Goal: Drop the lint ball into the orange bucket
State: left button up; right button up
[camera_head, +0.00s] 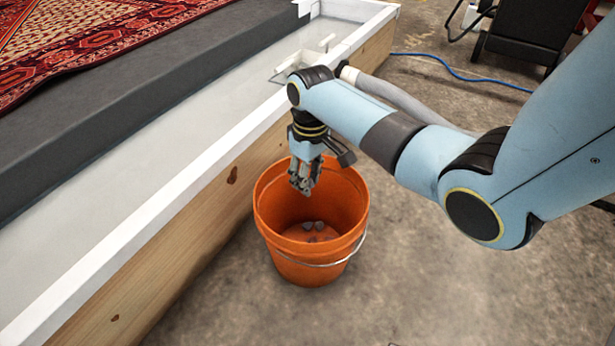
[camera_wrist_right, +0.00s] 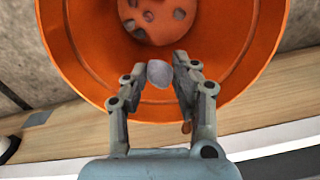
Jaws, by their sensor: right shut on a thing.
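The orange bucket (camera_head: 345,205) stands upright on the floor beside the wooden side of the washpit. Several grey lint lumps (camera_head: 313,229) lie on its bottom. My right gripper (camera_head: 304,188) points down over the bucket's mouth, near its left rim. In the right wrist view the right gripper (camera_wrist_right: 160,76) is shut on a grey lint ball (camera_wrist_right: 160,73), held between the fingertips with the orange bucket (camera_wrist_right: 85,60) behind it. The head view hardly shows the held ball. My left gripper is not in view.
The washpit's white rim (camera_head: 150,215) and wooden side run close along the bucket's left. A patterned rug (camera_head: 80,40) lies on a dark grey slab (camera_head: 160,85). A grey hose (camera_head: 395,95) and blue cable (camera_head: 470,78) lie behind. The floor in front is clear.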

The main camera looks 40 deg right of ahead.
jog(key=shift+f, duration=0.1)
dwell(0.3)
jog(key=o, duration=0.8)
jog(key=shift+c, duration=0.2)
notch_tip(320, 180, up, 12)
jog(key=shift+d, duration=0.25)
jog(key=shift+w, duration=0.1)
